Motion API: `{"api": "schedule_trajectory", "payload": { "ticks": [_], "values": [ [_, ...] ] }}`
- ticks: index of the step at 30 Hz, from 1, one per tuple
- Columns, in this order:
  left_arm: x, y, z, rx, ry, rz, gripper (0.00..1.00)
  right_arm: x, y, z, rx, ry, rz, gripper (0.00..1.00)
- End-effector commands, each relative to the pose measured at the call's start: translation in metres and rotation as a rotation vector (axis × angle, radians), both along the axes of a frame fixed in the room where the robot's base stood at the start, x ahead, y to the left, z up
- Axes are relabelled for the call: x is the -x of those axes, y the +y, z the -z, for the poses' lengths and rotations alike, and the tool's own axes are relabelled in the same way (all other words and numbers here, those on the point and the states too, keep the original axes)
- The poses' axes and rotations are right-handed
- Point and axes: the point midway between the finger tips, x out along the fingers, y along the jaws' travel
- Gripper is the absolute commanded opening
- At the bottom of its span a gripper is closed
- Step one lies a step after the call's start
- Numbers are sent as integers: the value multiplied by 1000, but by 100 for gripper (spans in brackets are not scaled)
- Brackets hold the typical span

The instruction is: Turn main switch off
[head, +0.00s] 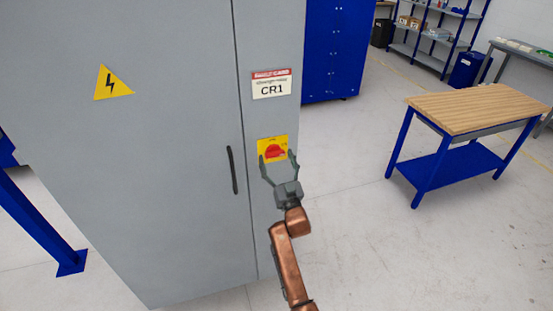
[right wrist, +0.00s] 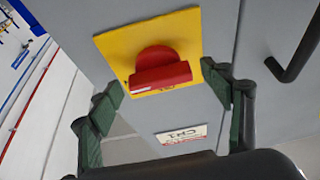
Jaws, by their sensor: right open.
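The main switch is a red rotary knob (head: 273,152) on a yellow plate (head: 265,142), mounted on the narrow right panel of a grey cabinet (head: 180,160). In the right wrist view the red knob (right wrist: 160,72) shows close up on its yellow plate (right wrist: 118,45), its grip bar lying roughly across the picture. My right gripper (head: 278,164) is open, its fingers spread to either side of the knob. In the right wrist view the green fingertips (right wrist: 165,95) stand apart with the knob between and beyond them. I cannot tell whether they touch it. My left gripper is not in view.
A wood-topped blue workbench (head: 480,107) stands at right. The floor between is clear.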

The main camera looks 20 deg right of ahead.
Motion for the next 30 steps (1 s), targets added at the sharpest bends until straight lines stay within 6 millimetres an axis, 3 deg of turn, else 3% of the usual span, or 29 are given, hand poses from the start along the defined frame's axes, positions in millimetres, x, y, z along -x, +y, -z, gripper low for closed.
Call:
{"api": "schedule_trajectory", "payload": {
  "ticks": [8,26,30],
  "values": [
    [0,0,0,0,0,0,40,-2,0,0,0,1,0,72],
    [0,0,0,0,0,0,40,-2,0,0,0,1,0,32],
    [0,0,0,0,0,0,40,-2,0,0,4,1,1,31]
  ]
}}
